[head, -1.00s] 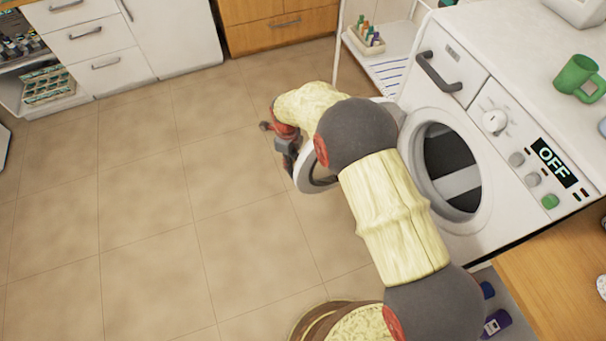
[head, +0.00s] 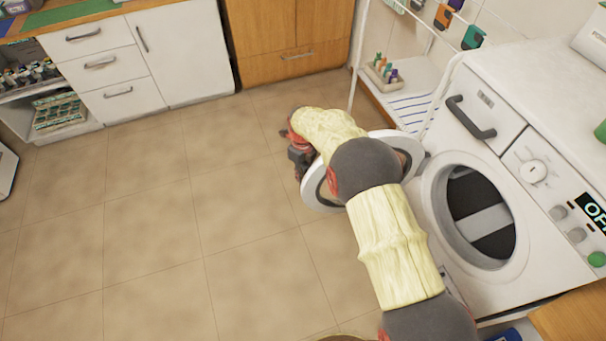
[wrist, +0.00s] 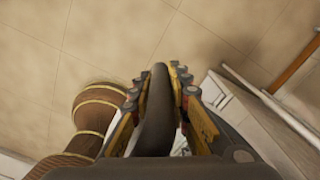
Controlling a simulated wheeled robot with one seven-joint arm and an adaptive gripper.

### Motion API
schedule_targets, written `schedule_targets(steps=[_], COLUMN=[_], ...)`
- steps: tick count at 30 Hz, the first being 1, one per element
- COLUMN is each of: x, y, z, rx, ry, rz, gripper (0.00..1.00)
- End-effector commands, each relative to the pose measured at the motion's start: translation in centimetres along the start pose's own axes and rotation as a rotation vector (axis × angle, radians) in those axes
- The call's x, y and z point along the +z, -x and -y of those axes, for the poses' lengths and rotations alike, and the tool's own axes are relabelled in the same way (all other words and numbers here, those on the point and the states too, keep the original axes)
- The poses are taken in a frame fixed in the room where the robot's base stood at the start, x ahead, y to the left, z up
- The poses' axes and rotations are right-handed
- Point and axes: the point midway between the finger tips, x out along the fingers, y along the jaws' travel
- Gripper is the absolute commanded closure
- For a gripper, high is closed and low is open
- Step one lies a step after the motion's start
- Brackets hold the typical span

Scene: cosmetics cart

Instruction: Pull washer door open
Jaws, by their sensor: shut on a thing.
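The white washer (head: 455,130) stands at the right in the head view, with its round opening (head: 480,215) uncovered and the dark drum showing. Its round white-rimmed door (head: 316,192) is swung well out from the front, partly hidden behind my arm. My gripper (head: 298,160) is at the door's outer edge, far from the washer front. In the wrist view my gripper (wrist: 162,72) is shut on a dark curved bar, the door handle (wrist: 156,105), held between both fingers. The fingertips are mostly hidden in the head view.
A white shelf rack (head: 405,100) with a small tray of bottles (head: 382,72) stands behind the door. White drawers (head: 115,65) and a wooden cabinet (head: 290,45) line the back. The tiled floor (head: 150,220) at left is clear.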

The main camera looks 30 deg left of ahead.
Motion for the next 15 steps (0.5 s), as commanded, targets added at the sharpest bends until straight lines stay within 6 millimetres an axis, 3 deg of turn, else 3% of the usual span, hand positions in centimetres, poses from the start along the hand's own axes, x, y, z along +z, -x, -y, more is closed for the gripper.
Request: schedule_targets(steps=[2,3,12,15], x=[0.14,0.14,0.0,-0.01], y=[-0.06,-0.06,-0.08,-0.05], z=[-0.22,-0.21,-0.1,-0.06], rx=[0.002,0.002,0.001,0.001], ry=[0.0,0.0,0.0,0.0], rz=[0.002,0.002,0.0,0.0], gripper=[1.0,0.8,0.63,0.63])
